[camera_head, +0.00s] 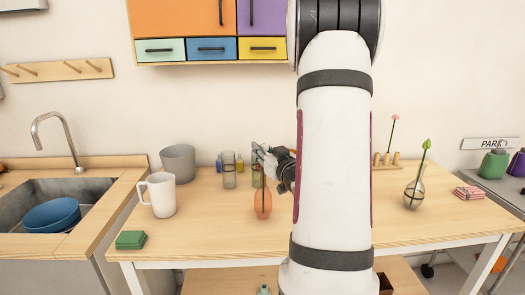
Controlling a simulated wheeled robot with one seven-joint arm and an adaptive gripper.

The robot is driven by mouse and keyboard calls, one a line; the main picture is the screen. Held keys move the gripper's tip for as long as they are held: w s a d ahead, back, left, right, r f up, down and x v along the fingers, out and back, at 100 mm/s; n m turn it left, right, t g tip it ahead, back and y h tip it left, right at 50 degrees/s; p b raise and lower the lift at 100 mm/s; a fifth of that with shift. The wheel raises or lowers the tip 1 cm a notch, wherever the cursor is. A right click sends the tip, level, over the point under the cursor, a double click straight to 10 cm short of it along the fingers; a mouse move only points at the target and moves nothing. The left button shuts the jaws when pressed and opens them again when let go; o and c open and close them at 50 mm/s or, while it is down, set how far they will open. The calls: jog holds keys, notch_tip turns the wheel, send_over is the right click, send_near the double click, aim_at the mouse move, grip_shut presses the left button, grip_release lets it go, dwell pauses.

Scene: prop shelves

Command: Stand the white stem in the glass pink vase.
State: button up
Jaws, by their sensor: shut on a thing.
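The glass pink vase (263,206) looks orange-pink and stands upright on the wooden table, left of my arm. My gripper (262,158) is directly above the vase, shut on a thin stem (263,182). The stem's dark lower part runs down from the fingers to the vase's neck. Its lower end seems to be in or just behind the neck; I cannot tell which from this view. The white flower head does not show clearly and is hidden or blended with the fingers. My arm hides the table to the right of the gripper.
Glass cylinders (229,170) and small bottles stand behind the vase. A white pitcher (159,195), grey pot (178,163) and green block (131,240) are to the left. A clear vase (414,195) with a green bud and a wooden rack (385,160) with a pink flower are right.

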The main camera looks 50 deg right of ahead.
jog(key=shift+f, duration=0.15)
jog(key=o, duration=0.8)
jog(key=shift+s, duration=0.15)
jog(key=v, duration=0.7)
jog(key=shift+s+a, duration=0.1)
jog(key=shift+a, duration=0.05)
